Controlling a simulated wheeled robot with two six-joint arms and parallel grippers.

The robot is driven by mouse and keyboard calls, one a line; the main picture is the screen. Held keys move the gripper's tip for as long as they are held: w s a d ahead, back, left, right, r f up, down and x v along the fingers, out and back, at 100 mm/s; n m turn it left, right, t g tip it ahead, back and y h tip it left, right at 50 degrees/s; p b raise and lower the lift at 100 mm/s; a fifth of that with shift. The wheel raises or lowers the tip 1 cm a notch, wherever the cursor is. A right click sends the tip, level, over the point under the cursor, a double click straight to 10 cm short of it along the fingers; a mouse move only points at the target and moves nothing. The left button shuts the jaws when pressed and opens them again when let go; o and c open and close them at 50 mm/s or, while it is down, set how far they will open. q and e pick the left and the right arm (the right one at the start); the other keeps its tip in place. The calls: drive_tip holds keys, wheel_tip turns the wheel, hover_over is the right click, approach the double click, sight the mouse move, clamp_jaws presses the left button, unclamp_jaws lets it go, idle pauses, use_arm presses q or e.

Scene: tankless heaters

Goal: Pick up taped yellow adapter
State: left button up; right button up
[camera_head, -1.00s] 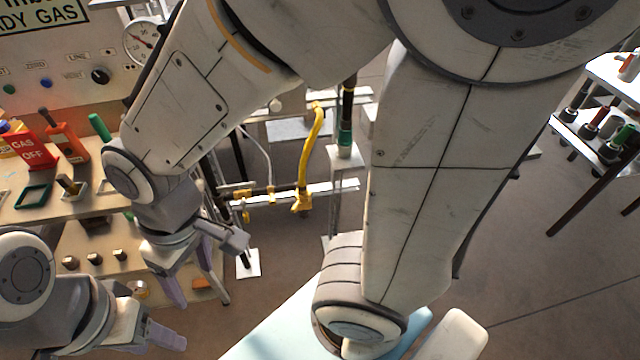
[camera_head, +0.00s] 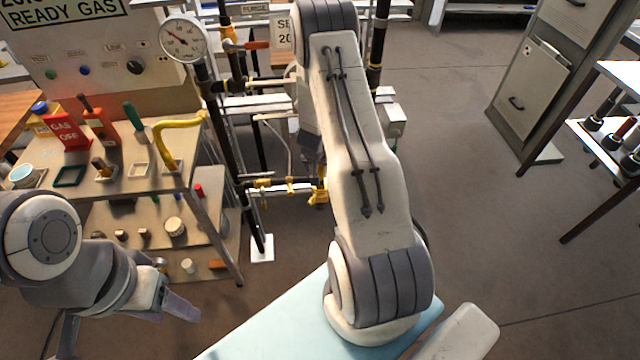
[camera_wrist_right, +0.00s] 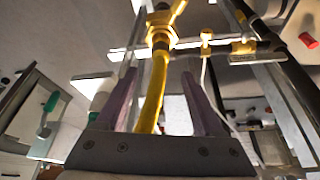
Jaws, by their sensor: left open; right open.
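A yellow hose-like piece hangs from a brass-yellow fitting (camera_wrist_right: 160,38) in the right wrist view. The yellow hose (camera_wrist_right: 153,88) runs down between the spread purple fingers of my right gripper (camera_wrist_right: 160,95), which is open. In the head view, my right arm hides most of this hose and gripper; a yellow end (camera_head: 318,192) shows beside the arm. A separate bent yellow pipe (camera_head: 181,124) stands on the bench at left. I cannot make out tape on either yellow piece. My left gripper (camera_head: 165,300) is open and empty at lower left, in front of the bench.
The bench (camera_head: 118,185) holds a red gas-off sign (camera_head: 68,134), holders and small parts. A pipe stand with a gauge (camera_head: 183,39) is behind it. A grey cabinet (camera_head: 545,85) and a side table (camera_head: 610,150) stand at right. The floor between is clear.

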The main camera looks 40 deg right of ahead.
drive_tip(key=shift+x, duration=1)
drive_tip(key=shift+s+a+f+x, duration=0.1)
drive_tip(key=shift+x, duration=0.8)
drive_tip(key=shift+s+a+f+x, duration=0.1)
drive_tip(key=shift+s+x, duration=0.05)
drive_tip(key=shift+x, duration=0.75)
drive_tip(key=shift+s+a+x, duration=0.1)
drive_tip(key=shift+x, duration=0.8)
drive_tip(key=shift+c, duration=0.3)
clamp_jaws()
